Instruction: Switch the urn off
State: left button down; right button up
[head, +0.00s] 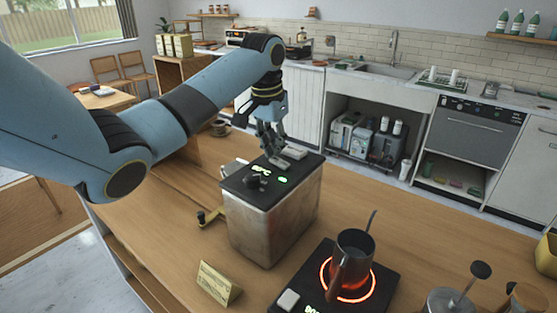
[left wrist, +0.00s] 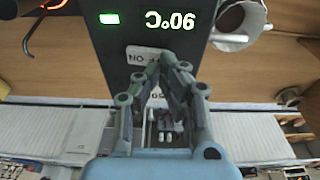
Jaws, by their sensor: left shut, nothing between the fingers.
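The urn (head: 270,222) is a metal box with a black top, standing on the wooden counter. Its top bears a lit readout (left wrist: 170,19) of 90°C and a lit green lamp (left wrist: 109,19). A pale switch plate (left wrist: 137,55) on the top carries the word ON, upside down in the left wrist view; more lettering nearer the gripper is partly hidden. My left gripper (head: 281,163) is shut and empty, fingers pointing down at this plate. It also covers part of the plate in the left wrist view (left wrist: 167,62). Contact is unclear. My right gripper is out of view.
A dark pitcher (head: 352,262) stands on a glowing hot plate (head: 388,287) right of the urn. A brass-coloured lever (head: 212,217) and a small yellow sign (head: 217,283) are at its left and front.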

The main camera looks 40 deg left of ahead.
aim_at(274, 159)
pick_arm(q)
jog(key=shift+f, duration=0.65)
jog(key=shift+r, duration=0.1)
notch_tip(274, 159, up, 2)
jog(key=shift+r+p, duration=0.1)
jog(key=shift+p, duration=0.35)
jog(key=shift+r, duration=2.35)
